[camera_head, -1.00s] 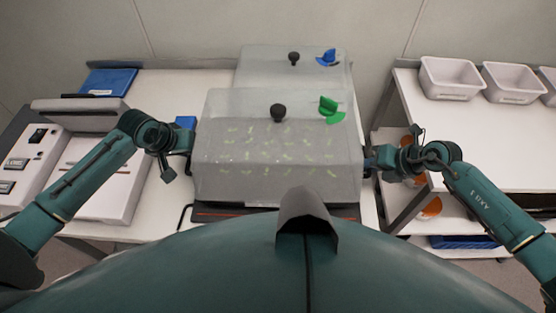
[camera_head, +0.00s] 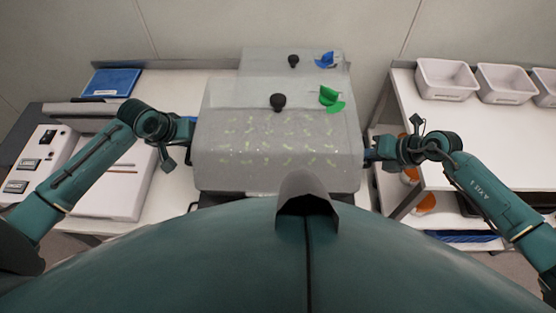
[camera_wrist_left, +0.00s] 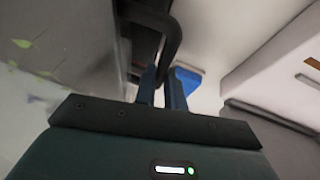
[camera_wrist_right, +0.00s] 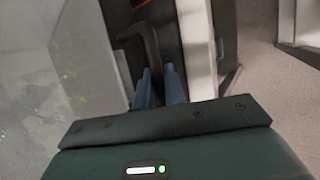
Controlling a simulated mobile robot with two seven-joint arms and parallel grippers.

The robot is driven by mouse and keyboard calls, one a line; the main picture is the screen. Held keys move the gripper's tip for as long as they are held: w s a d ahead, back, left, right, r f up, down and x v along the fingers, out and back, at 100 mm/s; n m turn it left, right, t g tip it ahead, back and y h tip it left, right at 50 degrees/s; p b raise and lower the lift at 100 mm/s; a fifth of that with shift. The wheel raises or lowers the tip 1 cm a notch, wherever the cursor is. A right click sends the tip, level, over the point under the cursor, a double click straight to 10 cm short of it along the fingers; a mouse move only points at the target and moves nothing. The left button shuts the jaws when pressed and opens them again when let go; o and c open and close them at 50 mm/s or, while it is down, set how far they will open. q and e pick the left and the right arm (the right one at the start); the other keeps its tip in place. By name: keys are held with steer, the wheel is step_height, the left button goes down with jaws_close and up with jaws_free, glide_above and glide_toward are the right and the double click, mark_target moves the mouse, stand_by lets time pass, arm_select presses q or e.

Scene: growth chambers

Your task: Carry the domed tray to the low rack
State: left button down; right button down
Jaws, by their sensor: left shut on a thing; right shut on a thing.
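The domed tray (camera_head: 275,170) is in the middle of the head view, under a clear, hazy cover with a black knob and a green vent piece. Pale green seedlings show through the cover. My left gripper (camera_head: 190,132) is at its left side, shut on a dark bar handle (camera_wrist_left: 168,45) that shows in the left wrist view. My right gripper (camera_head: 370,153) is at its right side, shut on a similar dark handle (camera_wrist_right: 151,45) in the right wrist view. The tray looks level. Its underside and the low rack cannot be made out.
A second domed tray (camera_head: 262,66) with a blue vent piece stands just behind. A white instrument (camera_head: 110,185) and a blue pad (camera_head: 110,82) are at left. At right, a white shelf unit (camera_head: 440,140) bears several white bins (camera_head: 446,79); orange-lidded things sit below.

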arm_select(q)
steer(key=shift+a+r, duration=0.1)
steer(key=shift+r, duration=0.1)
arm_select(e)
steer(key=shift+w+d+r, duration=0.1)
steer(key=shift+r, duration=0.1)
